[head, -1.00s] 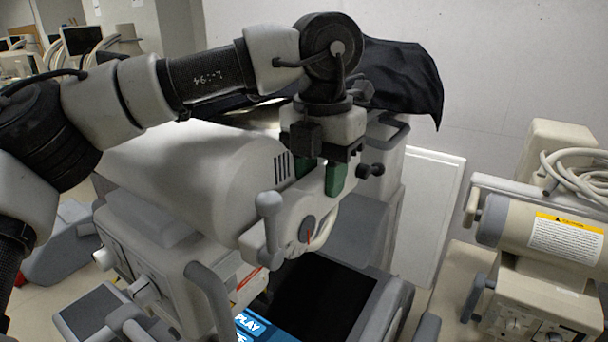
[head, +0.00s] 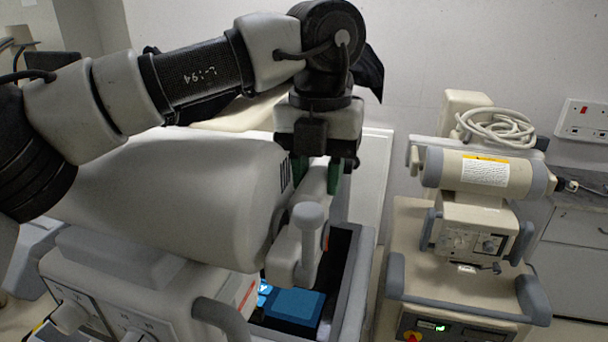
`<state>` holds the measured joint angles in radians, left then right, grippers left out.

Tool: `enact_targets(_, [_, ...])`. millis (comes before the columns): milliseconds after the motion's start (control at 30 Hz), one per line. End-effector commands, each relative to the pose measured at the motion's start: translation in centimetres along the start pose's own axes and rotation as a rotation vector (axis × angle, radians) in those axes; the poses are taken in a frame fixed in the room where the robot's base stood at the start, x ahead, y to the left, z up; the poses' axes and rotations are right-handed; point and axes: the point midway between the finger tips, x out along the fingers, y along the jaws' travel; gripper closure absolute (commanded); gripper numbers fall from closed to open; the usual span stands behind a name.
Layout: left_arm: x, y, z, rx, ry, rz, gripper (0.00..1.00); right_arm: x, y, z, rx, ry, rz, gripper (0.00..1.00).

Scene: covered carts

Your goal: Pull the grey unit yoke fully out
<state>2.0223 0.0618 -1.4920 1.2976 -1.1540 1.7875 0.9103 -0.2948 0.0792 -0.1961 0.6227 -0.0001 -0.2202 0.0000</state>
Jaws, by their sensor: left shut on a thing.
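The grey unit (head: 175,190) fills the left and middle of the head view, with a large rounded housing. Its yoke (head: 312,180) is a pale arm at the housing's right end, beside a light grey knob (head: 308,232). My left gripper (head: 331,178) reaches down from above, with its green fingers around the yoke. It is shut on the yoke; the fingertips are partly hidden by the yoke and the knob. My right gripper is not in view.
A dark tray with a blue screen (head: 295,303) lies below the yoke. A second beige unit (head: 480,215) with a coiled hose stands at the right, with a narrow floor gap between. Black cloth (head: 370,75) hangs behind my gripper. A wall closes the back.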

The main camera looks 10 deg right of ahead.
Motion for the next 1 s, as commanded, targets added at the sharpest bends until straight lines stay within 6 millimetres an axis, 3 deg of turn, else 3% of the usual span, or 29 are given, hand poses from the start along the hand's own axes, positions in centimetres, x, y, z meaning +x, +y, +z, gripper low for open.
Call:
enact_targets(33, [-0.8, 0.2, 0.1, -0.004, -0.017, -0.006, 1.00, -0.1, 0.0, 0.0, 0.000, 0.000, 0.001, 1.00])
enact_targets(233, [-0.9, 0.2, 0.1, -0.004, -0.017, -0.005, 1.00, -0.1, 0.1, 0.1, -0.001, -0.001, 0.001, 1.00])
enact_targets(267, [-0.9, 0.2, 0.1, -0.004, -0.017, -0.005, 0.64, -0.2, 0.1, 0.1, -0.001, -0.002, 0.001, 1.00])
enact_targets(400, [-0.7, 0.2, 0.1, -0.002, -0.013, -0.004, 0.43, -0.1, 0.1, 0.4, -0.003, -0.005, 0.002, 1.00])
enact_targets(767, [-0.6, 0.1, 0.0, 0.001, -0.006, -0.002, 0.42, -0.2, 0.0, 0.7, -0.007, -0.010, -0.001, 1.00])
enact_targets(1000, [-2.8, 0.5, -0.2, 0.004, -0.006, -0.002, 0.42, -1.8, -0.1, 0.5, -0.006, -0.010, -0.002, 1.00])
